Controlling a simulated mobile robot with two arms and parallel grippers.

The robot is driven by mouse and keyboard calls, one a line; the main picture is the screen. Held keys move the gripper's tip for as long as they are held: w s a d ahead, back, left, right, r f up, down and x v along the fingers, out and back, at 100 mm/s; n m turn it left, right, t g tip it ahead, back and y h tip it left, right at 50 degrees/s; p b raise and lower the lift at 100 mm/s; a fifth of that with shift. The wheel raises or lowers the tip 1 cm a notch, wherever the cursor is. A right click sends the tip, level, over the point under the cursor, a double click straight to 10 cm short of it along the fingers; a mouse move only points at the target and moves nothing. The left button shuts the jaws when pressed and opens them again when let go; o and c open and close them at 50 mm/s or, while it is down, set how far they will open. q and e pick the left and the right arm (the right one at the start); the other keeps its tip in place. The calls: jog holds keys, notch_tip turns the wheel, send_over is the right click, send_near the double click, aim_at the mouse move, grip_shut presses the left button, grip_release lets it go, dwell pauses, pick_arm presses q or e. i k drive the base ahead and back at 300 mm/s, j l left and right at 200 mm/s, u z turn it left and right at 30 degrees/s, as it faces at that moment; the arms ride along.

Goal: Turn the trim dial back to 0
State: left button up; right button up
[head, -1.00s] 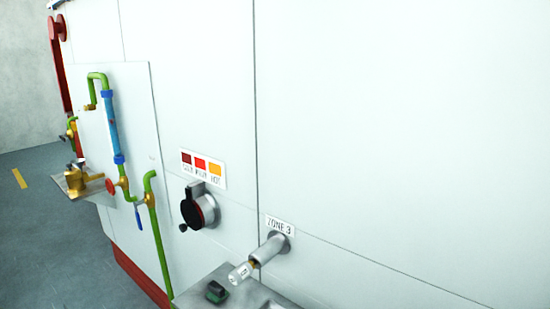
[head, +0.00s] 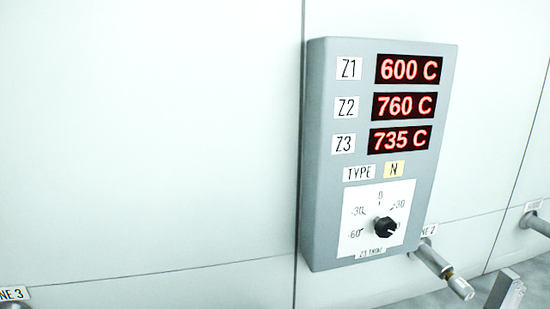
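The trim dial is a black knob (head: 384,228) on a white scale plate (head: 358,240) low on a grey wall panel. The scale reads -60 and -30 on the left, 0 at the top and +30 on the right. A mark at the lower right is partly covered by the knob. The knob's pointer is too small to read surely. It seems to lie toward the right, away from 0. A small label (head: 371,253) under the scale says TRIM, its zone number unclear. Neither of my grippers shows.
The grey panel (head: 318,190) shows Z1 600 C, Z2 760 C, Z3 735 C and TYPE N. A metal fitting (head: 440,268) sticks out below right, another (head: 538,224) at the right edge. A grey block (head: 505,292) stands at the lower right. The wall left is bare.

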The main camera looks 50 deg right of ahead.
aim_at(385, 228)
jog(key=z, duration=2.2)
